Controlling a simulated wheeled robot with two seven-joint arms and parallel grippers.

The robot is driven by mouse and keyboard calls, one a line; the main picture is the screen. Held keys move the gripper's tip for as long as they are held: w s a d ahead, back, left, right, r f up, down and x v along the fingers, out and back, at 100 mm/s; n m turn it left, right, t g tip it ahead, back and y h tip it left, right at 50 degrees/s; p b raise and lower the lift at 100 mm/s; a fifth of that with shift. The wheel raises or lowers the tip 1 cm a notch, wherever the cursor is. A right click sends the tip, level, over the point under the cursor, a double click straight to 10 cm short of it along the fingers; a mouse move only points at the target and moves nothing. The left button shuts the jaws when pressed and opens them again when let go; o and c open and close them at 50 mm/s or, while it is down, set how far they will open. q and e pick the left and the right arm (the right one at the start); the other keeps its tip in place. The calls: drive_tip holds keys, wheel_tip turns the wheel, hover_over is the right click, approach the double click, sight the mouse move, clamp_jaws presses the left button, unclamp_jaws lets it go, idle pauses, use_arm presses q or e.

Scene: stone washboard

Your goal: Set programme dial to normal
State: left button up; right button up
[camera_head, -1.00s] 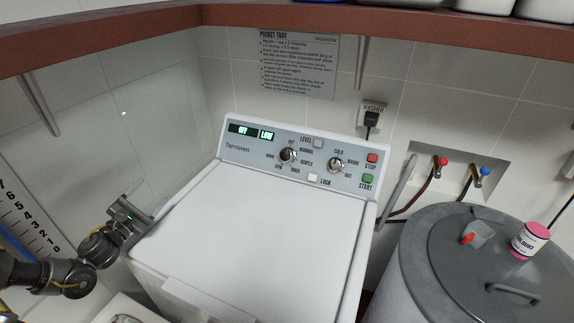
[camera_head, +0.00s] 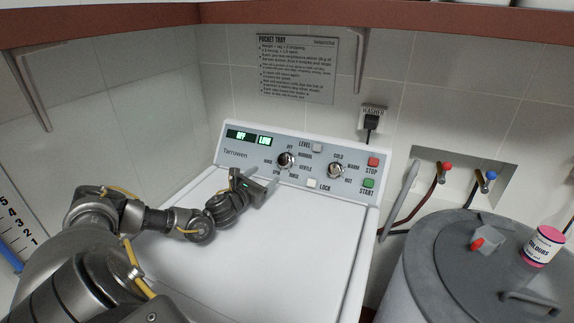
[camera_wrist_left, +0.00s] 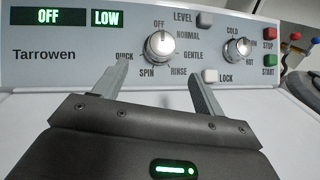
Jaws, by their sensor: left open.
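The programme dial (camera_head: 286,160) is a round silver knob on the washer's grey panel, ringed by the labels off, normal, gentle, rinse, spin and quick. In the left wrist view the dial (camera_wrist_left: 160,46) has its light mark up toward OFF, and the display (camera_wrist_left: 48,16) reads OFF. My left gripper (camera_head: 272,183) is just below and in front of the dial. In the left wrist view its two fingers (camera_wrist_left: 159,75) are apart, one to each side below the dial, with nothing between them. My right gripper is not in view.
A second knob (camera_head: 336,170) for temperature sits to the right. Level (camera_head: 318,147), lock (camera_head: 313,183), stop (camera_head: 373,162) and start (camera_head: 368,183) buttons are nearby. The white lid (camera_head: 290,240) is clear beneath my arm. A grey drum (camera_head: 420,270) stands at right.

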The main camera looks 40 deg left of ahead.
sight(282, 162)
use_arm(q)
drive_tip(key=w, duration=0.3)
drive_tip(key=w+p, duration=0.1)
drive_tip(key=w, duration=0.1)
drive_tip(key=w+a+p, duration=0.1)
drive_tip(key=w, duration=0.2)
drive_tip(key=shift+w+a+r, duration=0.1)
drive_tip(key=shift+w, duration=0.25)
drive_tip(key=shift+w+a, duration=0.1)
drive_tip(key=shift+w, duration=0.65)
